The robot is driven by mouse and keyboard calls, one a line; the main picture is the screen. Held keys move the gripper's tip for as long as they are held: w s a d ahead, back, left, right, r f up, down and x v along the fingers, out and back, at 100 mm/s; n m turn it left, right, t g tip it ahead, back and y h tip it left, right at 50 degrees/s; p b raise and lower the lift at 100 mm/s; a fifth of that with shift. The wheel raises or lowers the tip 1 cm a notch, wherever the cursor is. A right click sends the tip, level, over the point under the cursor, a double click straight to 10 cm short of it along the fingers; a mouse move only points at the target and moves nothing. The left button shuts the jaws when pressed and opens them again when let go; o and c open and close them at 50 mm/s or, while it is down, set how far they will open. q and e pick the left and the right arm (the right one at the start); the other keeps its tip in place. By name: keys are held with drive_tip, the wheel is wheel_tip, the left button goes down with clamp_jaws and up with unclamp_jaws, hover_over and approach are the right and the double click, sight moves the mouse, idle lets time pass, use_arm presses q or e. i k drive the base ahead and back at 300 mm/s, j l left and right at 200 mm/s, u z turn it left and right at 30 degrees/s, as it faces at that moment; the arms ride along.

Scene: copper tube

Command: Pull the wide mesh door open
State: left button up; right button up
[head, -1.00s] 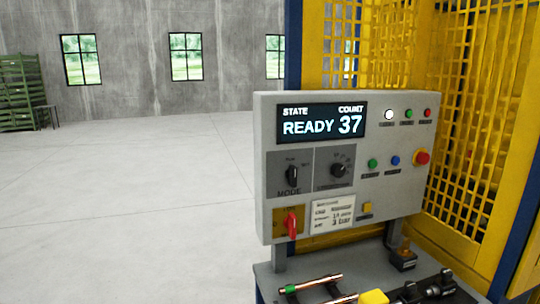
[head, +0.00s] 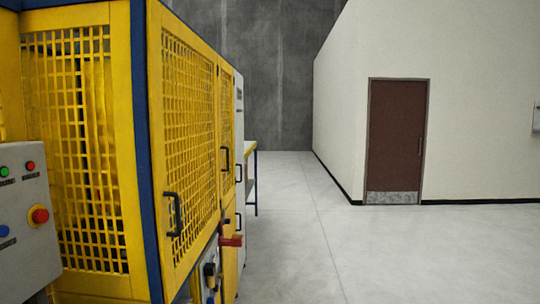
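The wide yellow mesh door (head: 190,140) is on the machine's right-hand side in the head view, seen at a steep angle. It looks closed, flush with its frame. A black bar handle (head: 174,214) sits low on its near edge, beside the blue corner post (head: 146,150). A narrower mesh door (head: 227,125) with its own black handle (head: 225,158) is further along the same side and also looks closed. Neither of my grippers is in view.
The grey control panel (head: 25,225) with a red stop button juts out at the left. A red handle (head: 232,240) sticks out below the doors. A bench (head: 251,170) stands beyond. The floor (head: 330,245) right of the machine is clear, up to a white wall with a brown door (head: 397,140).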

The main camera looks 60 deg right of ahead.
sight(158, 18)
drive_tip(key=z, duration=1.45)
